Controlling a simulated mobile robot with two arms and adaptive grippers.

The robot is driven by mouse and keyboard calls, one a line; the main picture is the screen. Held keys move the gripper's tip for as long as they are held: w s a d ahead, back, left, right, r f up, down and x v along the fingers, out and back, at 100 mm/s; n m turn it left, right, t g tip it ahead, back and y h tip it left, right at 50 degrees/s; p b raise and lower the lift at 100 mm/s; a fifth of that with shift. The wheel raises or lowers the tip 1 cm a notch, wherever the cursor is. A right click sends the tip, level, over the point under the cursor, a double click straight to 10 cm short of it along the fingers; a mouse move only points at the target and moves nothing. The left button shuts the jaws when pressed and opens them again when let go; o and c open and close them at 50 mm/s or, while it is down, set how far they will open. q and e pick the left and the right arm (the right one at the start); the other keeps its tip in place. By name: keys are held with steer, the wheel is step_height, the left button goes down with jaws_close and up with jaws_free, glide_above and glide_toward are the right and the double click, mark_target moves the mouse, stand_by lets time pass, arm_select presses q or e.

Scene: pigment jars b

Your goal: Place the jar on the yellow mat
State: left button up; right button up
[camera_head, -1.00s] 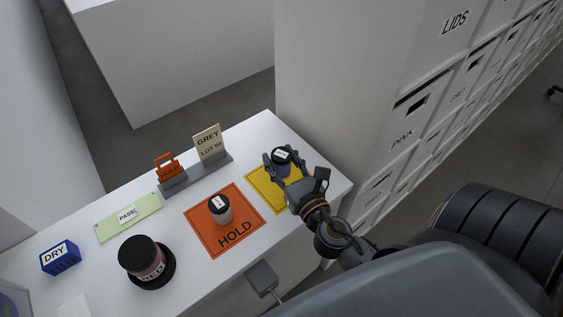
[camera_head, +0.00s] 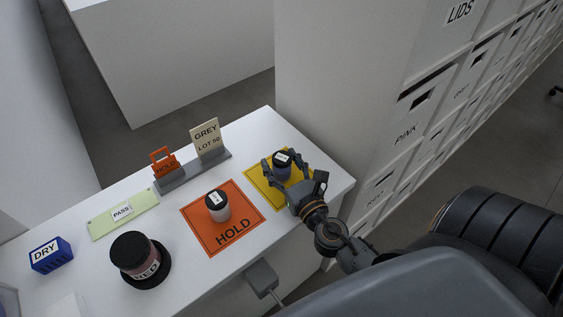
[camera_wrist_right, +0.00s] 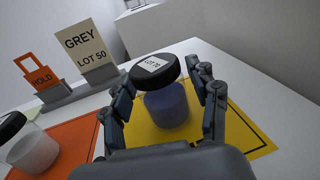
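The jar with a dark lid labelled LOT 70 and a blue body (camera_head: 282,167) stands upright on the yellow mat (camera_head: 258,183); the jar also shows in the right wrist view (camera_wrist_right: 167,104). My right gripper (camera_head: 285,166) is around it, one finger on each side. In the right wrist view the fingers (camera_wrist_right: 165,95) stand apart from the jar, with yellow mat showing in the gaps. My left gripper is not in view.
A pale jar with a dark lid (camera_head: 218,207) stands on the orange HOLD mat (camera_head: 206,238) close by. GREY and HOLD signs (camera_head: 207,139) stand behind. A cabinet (camera_head: 340,90) borders the right.

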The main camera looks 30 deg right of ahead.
steer(key=shift+r, duration=0.1)
steer(key=s+b, duration=0.1)
steer(key=s, duration=0.2)
steer(key=s+b, duration=0.2)
steer(key=s, duration=0.2)
steer(key=s+a+b, duration=0.1)
steer(key=s+b, duration=0.1)
steer(key=s, duration=0.1)
steer(key=shift+s+a+f, duration=0.1)
steer(key=shift+s+f, duration=0.05)
steer(key=shift+f, duration=0.1)
steer(key=shift+s+a+r+b, duration=0.1)
steer(key=shift+s+r+b, duration=0.05)
steer(key=shift+s+b, duration=0.45)
steer(key=shift+s+r, duration=0.15)
steer(key=shift+s, duration=0.1)
